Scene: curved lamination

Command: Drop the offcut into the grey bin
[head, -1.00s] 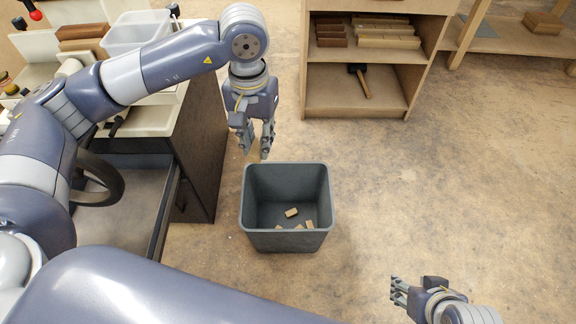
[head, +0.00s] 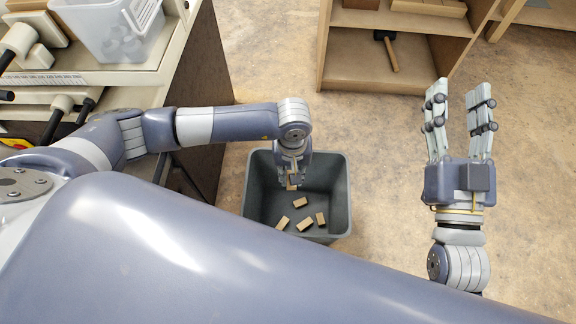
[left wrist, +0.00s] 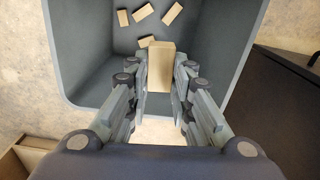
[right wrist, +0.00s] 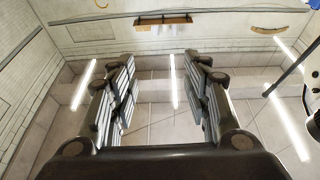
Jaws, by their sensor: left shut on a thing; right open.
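My left gripper (head: 291,180) is shut on the offcut (left wrist: 161,67), a small pale wooden block. In the left wrist view the offcut sits between the fingers, over the opening of the grey bin. The grey bin (head: 340,205) stands on the floor, and its wall (left wrist: 85,55) also shows in the left wrist view. Several similar blocks (head: 301,202) lie loose on the bin floor. In the head view the offcut (head: 292,187) is mostly hidden by the fingers. My right gripper (head: 459,115) is open and empty, pointing up to the right of the bin.
A workbench with a clear plastic tub (head: 118,35) stands at the left, close to the bin. A wooden shelf unit (head: 345,65) holding a mallet (head: 387,50) stands behind. The floor (head: 390,180) right of the bin is clear.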

